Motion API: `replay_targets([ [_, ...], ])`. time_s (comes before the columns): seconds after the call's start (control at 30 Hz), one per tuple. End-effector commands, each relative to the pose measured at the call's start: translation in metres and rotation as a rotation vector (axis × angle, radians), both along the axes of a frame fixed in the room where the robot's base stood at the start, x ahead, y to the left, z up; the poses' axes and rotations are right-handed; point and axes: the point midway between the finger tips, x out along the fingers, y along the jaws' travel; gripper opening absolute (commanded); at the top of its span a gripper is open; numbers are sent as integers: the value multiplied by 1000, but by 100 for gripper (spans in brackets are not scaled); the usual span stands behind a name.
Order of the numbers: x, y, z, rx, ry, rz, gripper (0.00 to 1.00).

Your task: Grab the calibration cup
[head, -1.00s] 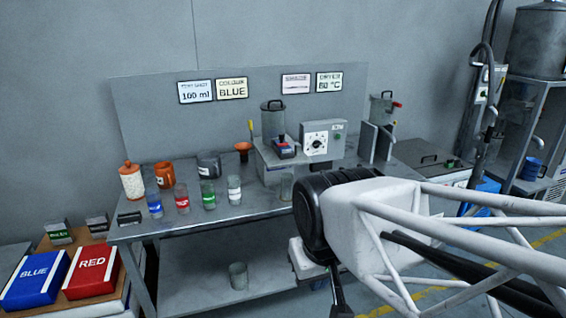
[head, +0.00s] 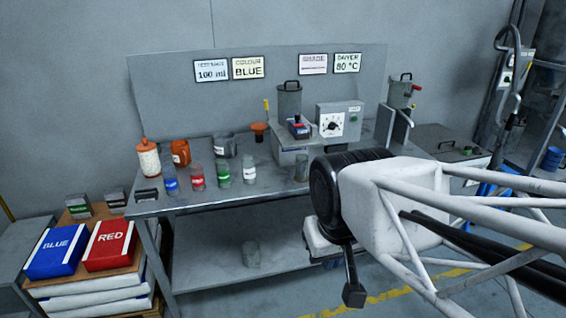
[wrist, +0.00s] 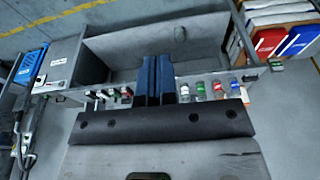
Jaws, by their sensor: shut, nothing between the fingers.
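No cup carries a readable calibration label. A plain clear cup (head: 301,168) stands on the bench, under the front of the dosing unit. Another plain cup (head: 251,254) stands on the lower shelf, and it also shows in the wrist view (wrist: 180,33). I cannot tell which is the calibration cup. Cups with blue (head: 171,182), red (head: 197,180), green (head: 223,175) and white (head: 249,170) labels stand in a row along the bench's front. My gripper (wrist: 158,58) shows as two blue fingers pressed together, empty. In the head view its fingertips are not clearly made out.
The dosing unit (head: 335,123) with a dial stands on the bench (head: 225,203). An orange-and-white bottle (head: 148,160), an orange jug (head: 181,152) and a grey pot (head: 224,146) stand behind the cups. Blue (head: 52,252) and red (head: 109,246) boxes lie on a stack at left. The lower shelf is mostly clear.

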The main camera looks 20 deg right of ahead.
Motion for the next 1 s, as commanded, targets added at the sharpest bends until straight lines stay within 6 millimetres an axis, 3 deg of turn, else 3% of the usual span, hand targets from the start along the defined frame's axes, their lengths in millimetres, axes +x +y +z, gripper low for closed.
replay_targets([
  [0.23, 0, 0, 0, 0, 0, 0, 0],
  [0.8, 0, 0, 0, 0, 0, 0, 87],
  [1.0, 0, 0, 0, 0, 0, 0, 89],
])
